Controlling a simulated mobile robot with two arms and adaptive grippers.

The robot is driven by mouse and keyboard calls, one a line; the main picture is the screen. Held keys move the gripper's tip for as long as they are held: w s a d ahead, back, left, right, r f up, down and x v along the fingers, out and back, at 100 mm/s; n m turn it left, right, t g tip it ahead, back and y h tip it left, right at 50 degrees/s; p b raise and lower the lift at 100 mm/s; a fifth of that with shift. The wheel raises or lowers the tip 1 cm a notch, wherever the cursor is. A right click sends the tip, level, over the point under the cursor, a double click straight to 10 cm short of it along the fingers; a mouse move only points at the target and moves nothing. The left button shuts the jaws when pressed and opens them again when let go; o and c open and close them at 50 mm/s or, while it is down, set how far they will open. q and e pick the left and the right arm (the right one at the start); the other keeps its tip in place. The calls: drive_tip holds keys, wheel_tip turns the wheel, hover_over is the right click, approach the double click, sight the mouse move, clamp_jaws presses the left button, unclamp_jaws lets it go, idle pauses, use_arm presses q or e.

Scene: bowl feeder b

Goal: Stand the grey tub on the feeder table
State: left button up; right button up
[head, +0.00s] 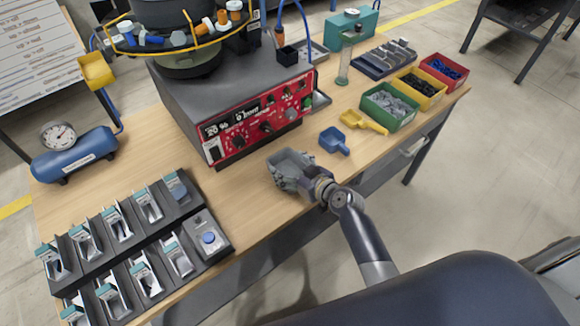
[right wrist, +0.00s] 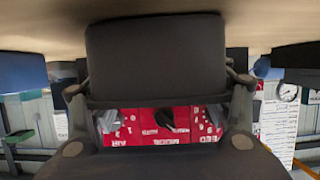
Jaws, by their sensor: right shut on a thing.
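The grey tub (head: 290,158) is at the front part of the wooden feeder table (head: 258,203), in front of the feeder's red control panel. My right gripper (head: 301,180) is shut on the tub from the near side. In the right wrist view, which is upside down, the tub (right wrist: 155,58) fills the middle between the two fingers, with the red panel beyond it. It looks level and low over the tabletop; I cannot tell whether its base touches the wood. My left gripper is not in view.
A blue scoop (head: 334,141) and a yellow scoop (head: 362,122) lie right of the tub. Green (head: 391,106), yellow (head: 420,88) and red (head: 444,70) bins stand farther right. A black rack (head: 132,243) fills the left front. Bare wood lies between rack and tub.

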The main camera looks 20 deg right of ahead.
drive_tip(key=o, duration=1.1)
drive_tip(key=shift+f, duration=0.1)
drive_tip(key=shift+o, duration=0.2)
drive_tip(key=shift+s+d+r, duration=0.1)
drive_tip(key=shift+r, duration=0.1)
drive_tip(key=v, duration=1.1)
drive_tip(key=shift+s+d+r, duration=0.1)
drive_tip(key=shift+s+r, duration=0.15)
drive_tip(key=shift+s, duration=0.1)
